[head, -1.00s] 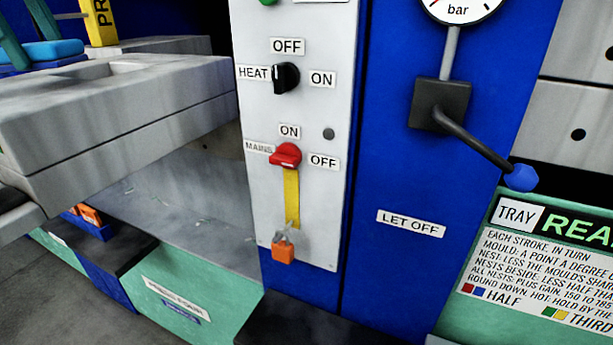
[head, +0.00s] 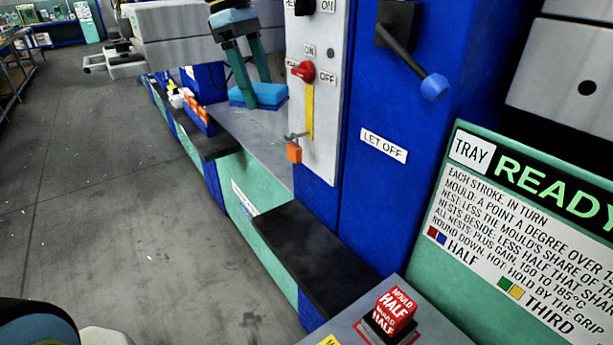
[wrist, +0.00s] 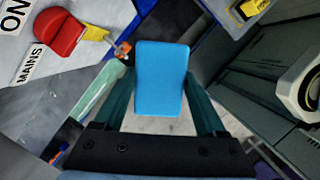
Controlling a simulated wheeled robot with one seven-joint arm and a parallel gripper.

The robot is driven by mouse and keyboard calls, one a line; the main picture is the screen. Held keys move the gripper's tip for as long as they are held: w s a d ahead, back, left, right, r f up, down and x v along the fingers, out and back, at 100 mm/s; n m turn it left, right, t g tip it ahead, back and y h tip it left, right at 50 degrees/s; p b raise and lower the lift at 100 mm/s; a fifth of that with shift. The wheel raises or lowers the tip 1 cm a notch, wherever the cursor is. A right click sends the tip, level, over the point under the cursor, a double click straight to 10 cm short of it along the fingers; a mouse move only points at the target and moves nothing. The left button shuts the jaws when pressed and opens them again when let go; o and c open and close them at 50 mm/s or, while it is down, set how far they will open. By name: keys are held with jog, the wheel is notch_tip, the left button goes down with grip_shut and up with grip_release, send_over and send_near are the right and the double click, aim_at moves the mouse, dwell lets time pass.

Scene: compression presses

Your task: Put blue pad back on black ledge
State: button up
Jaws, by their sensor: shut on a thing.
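The blue pad (head: 258,96) is a flat block, light blue on top with a darker blue lower layer. My gripper (head: 256,84) reaches down with teal fingers and is shut on the pad, near the press's control panel. In the wrist view the pad (wrist: 161,78) lies between both fingers. A black ledge (head: 305,250) runs along the front of the near press, below and right of the pad, with its visible top bare. Another black ledge (head: 212,140) lies farther along, left of the pad. I cannot tell the pad's exact height above the grey surface.
The control panel (head: 320,110) with red mains switch (head: 303,72) and hanging orange padlock (head: 294,153) stands just right of the gripper. A lever (head: 415,65) sticks out farther right. A red HALF block (head: 392,312) sits front right. Open floor (head: 120,200) is at left.

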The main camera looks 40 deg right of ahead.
jog(key=s+a+f+n+t+h+b, duration=0.1)
jog(key=a+f+n+b, duration=0.2)
jog(key=a+f, duration=0.75)
jog(key=s+a+f+n+b, duration=0.1)
jog(key=a+f+n+b, duration=0.25)
jog(key=f, duration=1.45)
jog(key=p, duration=0.6)
send_over(306, 237)
jog(key=a, duration=0.1)
jog(key=shift+w+a+f+m, duration=0.1)
jog(key=shift+w+f+m, duration=0.05)
jog(key=shift+f, duration=0.45)
jog(key=shift+w+a+f+m, duration=0.1)
jog(key=shift+f, duration=0.5)
notch_tip(306, 237, down, 4)
jog(key=shift+s+d+f+p, duration=0.1)
jog(key=shift+d+f+p, duration=0.15)
jog(key=shift+p, duration=0.3)
